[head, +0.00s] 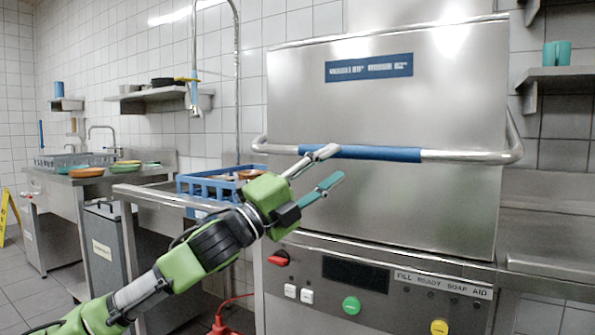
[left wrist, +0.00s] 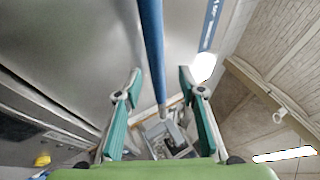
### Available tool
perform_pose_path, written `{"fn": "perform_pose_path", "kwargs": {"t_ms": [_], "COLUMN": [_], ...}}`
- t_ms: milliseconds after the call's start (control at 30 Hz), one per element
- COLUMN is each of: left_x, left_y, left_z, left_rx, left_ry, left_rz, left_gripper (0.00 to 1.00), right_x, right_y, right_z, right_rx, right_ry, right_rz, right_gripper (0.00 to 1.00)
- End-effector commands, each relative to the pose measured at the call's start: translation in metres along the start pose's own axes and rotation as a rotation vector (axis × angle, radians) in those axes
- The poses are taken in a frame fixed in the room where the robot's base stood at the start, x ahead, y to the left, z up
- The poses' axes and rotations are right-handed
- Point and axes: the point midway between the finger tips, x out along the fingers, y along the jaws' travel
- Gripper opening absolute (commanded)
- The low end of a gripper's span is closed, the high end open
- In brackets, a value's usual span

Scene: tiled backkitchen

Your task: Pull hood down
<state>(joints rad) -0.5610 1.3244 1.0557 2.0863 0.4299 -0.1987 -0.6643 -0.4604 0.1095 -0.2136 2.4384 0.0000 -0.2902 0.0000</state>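The hood (head: 400,105) is a large stainless steel box with a blue label on its front, above a control panel (head: 370,285). Its lower front edge appears close to the panel. A metal handle bar (head: 470,157) with a blue grip sleeve (head: 375,153) runs across its front. My left gripper (head: 332,166) is open at the left part of the blue sleeve, one finger higher and one lower. In the left wrist view the blue sleeve (left wrist: 152,45) runs between the spread fingers (left wrist: 160,82); contact cannot be told. My right gripper is out of view.
A blue dish rack (head: 205,188) stands on the steel counter left of the machine, behind my left arm. A sink counter (head: 75,175) with plates is farther left. A shelf with a teal mug (head: 557,54) hangs at the upper right.

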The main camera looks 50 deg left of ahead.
Motion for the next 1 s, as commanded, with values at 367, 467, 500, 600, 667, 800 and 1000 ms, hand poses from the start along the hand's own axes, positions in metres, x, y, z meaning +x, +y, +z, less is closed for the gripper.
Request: {"fn": "perform_pose_path", "kwargs": {"t_ms": [367,467,500,600,667,800,1000], "left_x": [-0.035,-0.044,-0.047,-0.055,-0.058,-0.064,-0.066], "left_y": [-0.014,-0.018,-0.019,-0.023,-0.025,-0.029,-0.031], "left_z": [0.003,0.004,0.005,0.005,0.005,0.006,0.005], "left_rx": [0.001,0.003,0.001,0.001,0.001,0.002,0.005], "left_ry": [-0.001,-0.001,-0.002,-0.001,0.0,-0.001,0.0], "left_rz": [0.003,0.004,0.005,0.003,0.002,0.002,0.0], "left_gripper": [0.36,0.36,0.36,0.36,0.36,0.36,0.36], "right_x": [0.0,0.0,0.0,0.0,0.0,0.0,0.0], "right_y": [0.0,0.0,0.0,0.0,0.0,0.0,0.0], "right_z": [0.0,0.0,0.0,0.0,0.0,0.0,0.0], "right_rx": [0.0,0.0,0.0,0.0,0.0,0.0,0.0], "right_ry": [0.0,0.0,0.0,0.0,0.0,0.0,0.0], "right_rz": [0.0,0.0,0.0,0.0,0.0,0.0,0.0], "right_gripper": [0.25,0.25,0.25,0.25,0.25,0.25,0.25]}}
